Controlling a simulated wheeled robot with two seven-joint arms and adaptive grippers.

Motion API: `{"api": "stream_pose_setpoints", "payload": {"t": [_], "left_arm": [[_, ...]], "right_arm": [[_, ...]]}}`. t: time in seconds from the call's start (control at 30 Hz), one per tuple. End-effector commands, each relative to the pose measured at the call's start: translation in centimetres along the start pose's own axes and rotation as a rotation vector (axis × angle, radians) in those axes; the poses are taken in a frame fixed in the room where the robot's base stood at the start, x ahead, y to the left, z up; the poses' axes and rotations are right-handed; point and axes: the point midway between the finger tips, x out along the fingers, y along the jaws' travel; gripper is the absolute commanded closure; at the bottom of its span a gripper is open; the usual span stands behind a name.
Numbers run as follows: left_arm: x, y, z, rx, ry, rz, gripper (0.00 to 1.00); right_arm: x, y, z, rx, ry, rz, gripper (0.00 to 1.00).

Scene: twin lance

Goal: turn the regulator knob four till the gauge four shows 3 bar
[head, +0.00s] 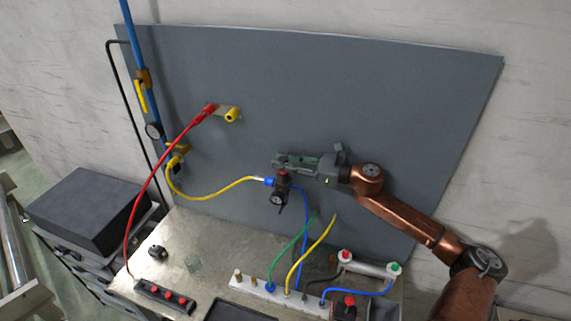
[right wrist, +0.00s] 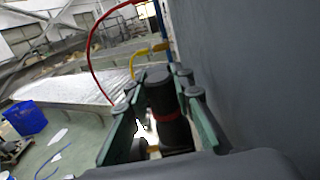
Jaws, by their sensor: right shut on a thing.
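The regulator (head: 284,182) hangs in front of the grey panel, with a yellow hose from its left and a blue hose from its right. Its small round gauge (head: 278,198) faces forward; the reading is too small to tell. My right gripper (head: 282,162) reaches in from the right at the regulator's top. In the right wrist view, its green fingers (right wrist: 160,96) are shut around the dark regulator knob (right wrist: 158,77), with a red ring (right wrist: 166,117) beyond it. No number shows on the knob or gauge. My left gripper is not in view.
A grey panel (head: 400,100) stands close behind the gripper. Green, yellow and blue hoses rise from a manifold (head: 248,286) on the metal table (head: 215,235) below.

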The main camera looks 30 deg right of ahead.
Motion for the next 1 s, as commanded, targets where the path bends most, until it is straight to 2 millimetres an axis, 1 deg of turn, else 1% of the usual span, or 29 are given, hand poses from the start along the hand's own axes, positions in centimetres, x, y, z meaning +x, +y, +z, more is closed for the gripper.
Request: {"api": "stream_pose_setpoints", "payload": {"t": [0.03,0.3,0.33,0.6,0.77,0.87,1.0], "left_arm": [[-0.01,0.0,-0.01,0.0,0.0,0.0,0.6],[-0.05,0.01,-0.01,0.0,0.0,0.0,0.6],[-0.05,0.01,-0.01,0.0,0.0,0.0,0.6],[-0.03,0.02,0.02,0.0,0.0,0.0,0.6],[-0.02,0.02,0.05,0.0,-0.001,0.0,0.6],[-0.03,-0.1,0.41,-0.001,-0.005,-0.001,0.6],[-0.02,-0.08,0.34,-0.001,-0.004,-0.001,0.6]], "right_arm": [[-0.02,-0.21,0.53,-0.002,-0.007,-0.004,1.0],[-0.04,-0.24,0.59,-0.003,-0.008,-0.006,1.0],[-0.04,-0.24,0.59,-0.003,-0.008,-0.006,0.77],[-0.06,-0.14,0.29,-0.001,-0.004,-0.004,0.59],[-0.03,-0.1,0.18,-0.001,-0.003,-0.002,0.59],[-0.07,-0.09,0.14,0.0,-0.002,-0.002,0.59],[-0.79,-0.13,-0.01,0.002,-0.001,-0.003,0.59]]}}
